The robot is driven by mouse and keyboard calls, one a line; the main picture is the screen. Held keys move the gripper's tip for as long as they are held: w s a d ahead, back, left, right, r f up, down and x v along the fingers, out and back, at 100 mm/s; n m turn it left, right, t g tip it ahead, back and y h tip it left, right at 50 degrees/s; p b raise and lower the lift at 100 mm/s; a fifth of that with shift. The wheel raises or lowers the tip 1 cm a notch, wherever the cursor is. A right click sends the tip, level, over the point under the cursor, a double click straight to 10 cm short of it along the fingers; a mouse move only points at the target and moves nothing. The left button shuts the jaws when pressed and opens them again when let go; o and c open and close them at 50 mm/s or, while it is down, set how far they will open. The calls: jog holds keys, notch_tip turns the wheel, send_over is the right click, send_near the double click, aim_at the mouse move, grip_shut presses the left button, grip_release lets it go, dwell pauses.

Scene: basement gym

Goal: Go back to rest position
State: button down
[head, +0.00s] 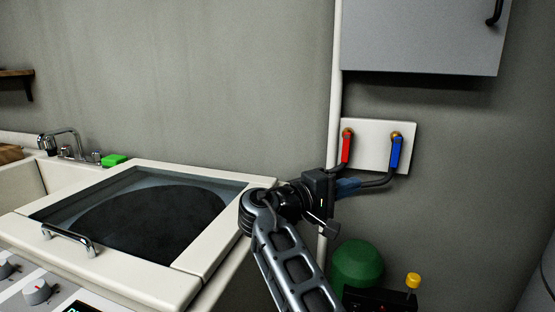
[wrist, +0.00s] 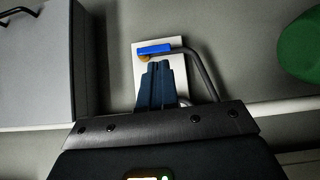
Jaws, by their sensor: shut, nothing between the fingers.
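My gripper (head: 357,184) is in front of the wall at the right of the head view, just below a white plate (head: 372,138) with two valves. Its dark blue fingers are together and empty; they also show in the wrist view (wrist: 158,66), pointing at the plate. The red valve handle (head: 346,149) and the blue valve handle (head: 396,153) both hang down in the head view. In the wrist view the blue handle (wrist: 153,49) lies just beyond the fingertips, and the red handle is hidden. I cannot tell whether the fingertips touch anything.
A white washer (head: 224,241) with a dark round window and front handle stands at left. A grey cabinet (head: 425,35) hangs above the valves. A green rounded object (head: 357,262) and a yellow knob (head: 413,280) are below my gripper. A pale pipe (head: 335,100) runs up the wall.

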notch_tip(320, 180, down, 13)
jog(key=s+d+n+t+y, duration=0.2)
jog(key=y, duration=0.1)
jog(key=s+d+f+n+y, duration=0.15)
jog(key=s+f+y, duration=0.75)
jog(key=s+f, duration=1.3)
jog(key=s+r+m+t+y, duration=0.1)
jog(key=s+r+m+y, duration=0.1)
jog(key=s, duration=0.8)
jog(key=s+r+m+t+y, duration=0.1)
jog(key=s+r+m+y, duration=0.1)
jog(key=s, duration=0.8)
jog(key=s+d+r+m+t, duration=0.1)
jog(key=s+r+m, duration=0.1)
jog(key=s+r, duration=0.4)
jog(key=s+d+r+m+t+p, duration=0.1)
jog(key=s+r+m, duration=0.2)
jog(key=s+r, duration=0.3)
notch_tip(320, 180, up, 6)
jog(key=shift+s+d+f, duration=0.2)
jog(key=shift+d+f, duration=0.05)
jog(key=shift+d, duration=0.15)
